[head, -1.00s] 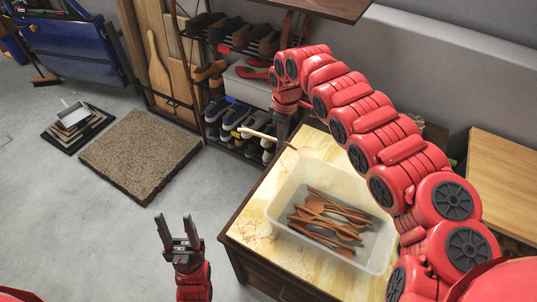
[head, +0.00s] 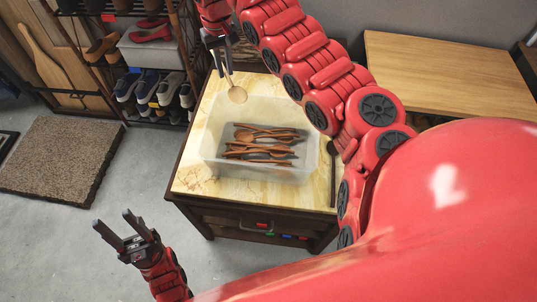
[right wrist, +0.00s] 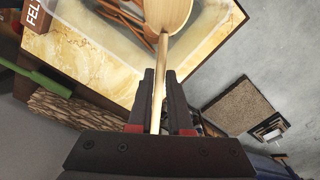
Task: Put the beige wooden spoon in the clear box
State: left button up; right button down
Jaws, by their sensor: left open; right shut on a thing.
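The beige wooden spoon (head: 237,94) is in my right gripper (head: 219,62), which is shut on its handle. In the head view the spoon's bowl points down, above the far rim of the clear box. In the right wrist view the spoon (right wrist: 166,18) runs out from between the fingers of the right gripper (right wrist: 160,85), bowl end away from me. The clear box (head: 262,172) stands on a cabinet and holds several brown wooden utensils (head: 262,142). My left gripper (head: 127,232) is open and empty, left of the cabinet over the floor.
The cabinet (head: 190,183) has a pale marbled top, with a dark long object (head: 333,178) lying right of the box. A shoe rack (head: 150,75) stands behind left. A brown mat (head: 62,158) lies on the floor. A wooden table (head: 450,75) is at the back right.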

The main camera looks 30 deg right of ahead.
aim_at(262, 153)
jog(key=k+z, duration=0.35)
jog(key=k+l+z, duration=0.15)
jog(key=z, duration=0.15)
jog(key=k+l+z, duration=0.35)
jog(key=i+j+z, duration=0.15)
jog(key=j+z, duration=0.25)
jog(key=j, duration=0.2)
jog(key=j+z, duration=0.45)
jog(key=j, duration=0.15)
jog(key=j+z, duration=0.4)
jog(key=j, duration=0.2)
jog(key=k+j, duration=0.1)
jog(key=j, duration=1.5)
jog(key=k+j, duration=0.15)
jog(key=j, duration=0.7)
